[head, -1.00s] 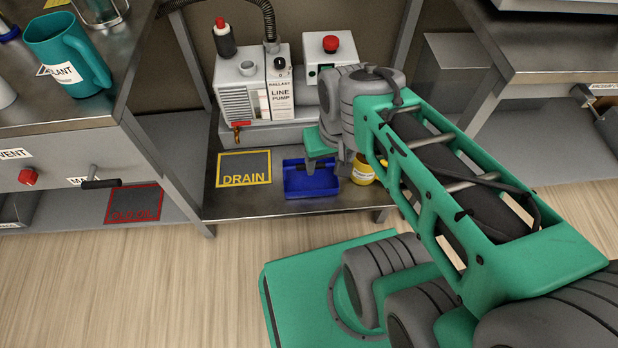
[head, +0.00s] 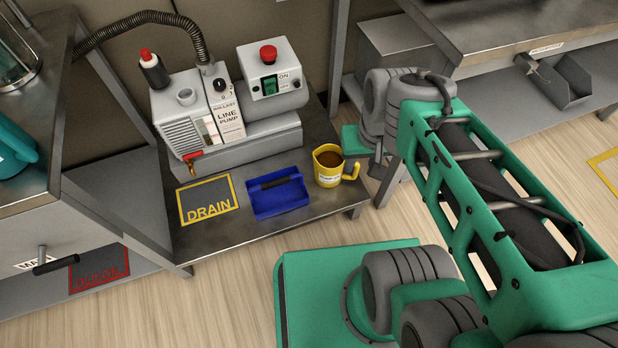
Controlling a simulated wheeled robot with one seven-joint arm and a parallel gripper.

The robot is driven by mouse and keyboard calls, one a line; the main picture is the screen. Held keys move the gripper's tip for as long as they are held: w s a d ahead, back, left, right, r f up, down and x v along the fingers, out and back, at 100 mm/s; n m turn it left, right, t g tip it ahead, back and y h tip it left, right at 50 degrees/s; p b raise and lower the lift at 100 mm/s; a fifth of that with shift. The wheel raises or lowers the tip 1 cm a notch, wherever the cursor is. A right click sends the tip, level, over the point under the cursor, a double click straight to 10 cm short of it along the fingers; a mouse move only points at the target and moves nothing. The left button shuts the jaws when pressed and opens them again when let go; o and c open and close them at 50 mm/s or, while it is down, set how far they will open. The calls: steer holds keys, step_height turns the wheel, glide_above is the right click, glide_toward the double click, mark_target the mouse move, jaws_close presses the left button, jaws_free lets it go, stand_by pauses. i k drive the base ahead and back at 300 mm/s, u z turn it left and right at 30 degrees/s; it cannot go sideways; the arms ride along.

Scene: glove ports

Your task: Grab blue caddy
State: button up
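The blue caddy (head: 279,204) is a small open tray with a dark bar handle across its top. It sits on the low metal shelf, right of the yellow DRAIN square and left of a yellow mug. My gripper (head: 376,168) is at the right of the shelf, beyond the mug and apart from the caddy.
A yellow mug (head: 328,168) with brown liquid stands close right of the caddy. The line pump (head: 208,115) and a switch box (head: 272,82) stand behind. The DRAIN square (head: 208,200) is bare.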

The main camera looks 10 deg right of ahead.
mark_target(276, 192)
steer(key=z, duration=0.2)
steer(key=k, duration=1.3)
steer(key=u, duration=1.7)
steer(key=i, duration=1)
